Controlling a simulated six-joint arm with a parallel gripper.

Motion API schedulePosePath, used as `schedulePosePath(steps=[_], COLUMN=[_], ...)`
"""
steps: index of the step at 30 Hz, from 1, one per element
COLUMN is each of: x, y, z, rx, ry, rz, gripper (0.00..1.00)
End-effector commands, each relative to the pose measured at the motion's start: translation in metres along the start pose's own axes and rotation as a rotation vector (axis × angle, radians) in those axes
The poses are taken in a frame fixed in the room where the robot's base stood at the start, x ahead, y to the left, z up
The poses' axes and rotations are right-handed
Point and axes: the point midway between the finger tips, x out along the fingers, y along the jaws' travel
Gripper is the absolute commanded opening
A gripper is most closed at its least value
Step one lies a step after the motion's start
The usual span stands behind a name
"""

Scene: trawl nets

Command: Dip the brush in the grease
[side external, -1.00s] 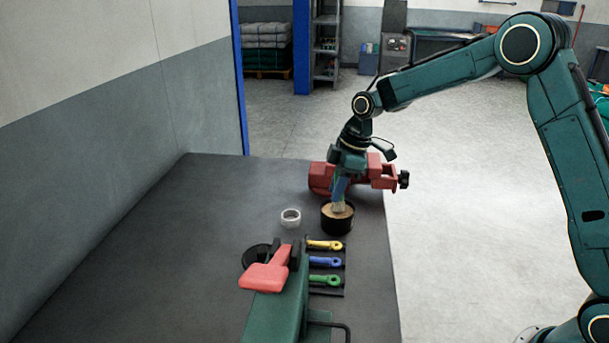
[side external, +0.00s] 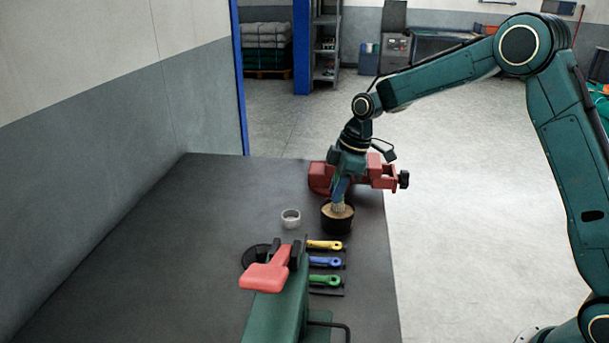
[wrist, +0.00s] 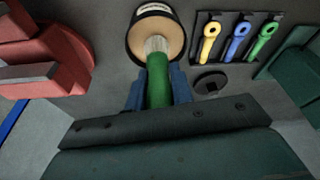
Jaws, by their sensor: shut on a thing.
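My gripper (wrist: 158,92) is shut on the green handle of the brush (wrist: 158,78), whose pale bristles point away from the jaws. In the side view my gripper (side external: 341,186) is directly above the black pot of tan grease (side external: 337,219), with the brush pointing down. The bristle end (side external: 338,208) is at the grease surface inside the pot's rim. The pot also shows in the wrist view (wrist: 133,34), with the bristles overlapping the tan grease. How deep the tips are in the grease cannot be told.
A red vise (side external: 383,176) stands close behind the pot. In front are a rack with yellow, blue and green tools (side external: 325,262) and a green machine with a red part (side external: 268,277). The table's left side is clear.

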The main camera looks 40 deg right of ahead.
Motion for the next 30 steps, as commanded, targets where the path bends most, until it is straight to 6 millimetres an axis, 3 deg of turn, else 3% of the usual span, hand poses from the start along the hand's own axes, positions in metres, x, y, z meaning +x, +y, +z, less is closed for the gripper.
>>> schedulePosePath(steps=[30], x=[0.0069], y=[0.0000], z=[0.0019], rx=[0.000], ry=[0.000], rz=[0.000], gripper=[0.00])
